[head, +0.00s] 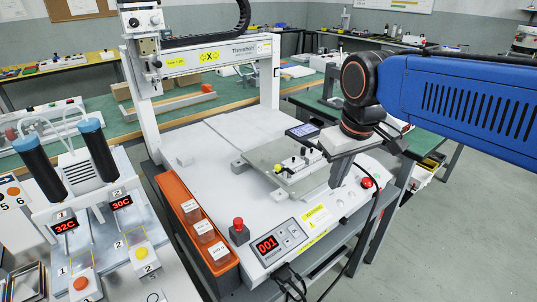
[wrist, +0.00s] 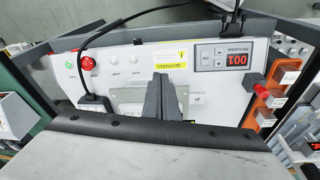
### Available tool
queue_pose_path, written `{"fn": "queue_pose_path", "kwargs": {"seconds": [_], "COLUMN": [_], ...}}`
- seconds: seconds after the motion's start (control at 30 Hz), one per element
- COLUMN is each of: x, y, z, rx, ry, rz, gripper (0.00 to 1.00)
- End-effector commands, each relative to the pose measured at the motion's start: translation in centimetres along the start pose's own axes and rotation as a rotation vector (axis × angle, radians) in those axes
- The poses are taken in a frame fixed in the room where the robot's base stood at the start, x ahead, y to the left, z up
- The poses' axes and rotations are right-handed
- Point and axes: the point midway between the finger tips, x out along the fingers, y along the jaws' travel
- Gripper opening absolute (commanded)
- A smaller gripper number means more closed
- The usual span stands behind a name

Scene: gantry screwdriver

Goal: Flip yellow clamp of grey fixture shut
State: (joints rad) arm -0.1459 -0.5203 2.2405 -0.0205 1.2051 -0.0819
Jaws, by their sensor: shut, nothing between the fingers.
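The grey fixture (head: 268,159) is a flat plate on the white bed of the gantry screwdriver machine. A pale block (head: 300,173) with small dark knobs stands on its near part. A small yellowish part shows among the knobs; it is too small to tell whether this clamp is up or down. My gripper (head: 336,183) points down just right of the block, its fingers shut and empty. In the wrist view the shut fingers (wrist: 163,80) stand in front of a grey plate (wrist: 128,97), partly hiding it. I cannot make out the yellow clamp there.
An orange bin row (head: 180,202) lines the left side. The gantry frame (head: 205,58) rises behind. A black cable hangs near my arm.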

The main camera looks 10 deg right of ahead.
Motion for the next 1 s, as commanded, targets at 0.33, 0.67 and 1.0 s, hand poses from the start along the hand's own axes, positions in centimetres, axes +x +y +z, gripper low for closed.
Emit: {"fn": "queue_pose_path", "kwargs": {"seconds": [0.33, 0.67, 1.0], "x": [-2.6, -4.3, -5.3], "y": [-2.0, -4.7, -8.2], "z": [-6.0, -11.4, -16.6], "rx": [-0.129, -0.25, -0.372], "ry": [-0.109, -0.211, -0.314], "rz": [-0.014, -0.023, -0.028], "gripper": [0.0, 0.0, 0.0]}}
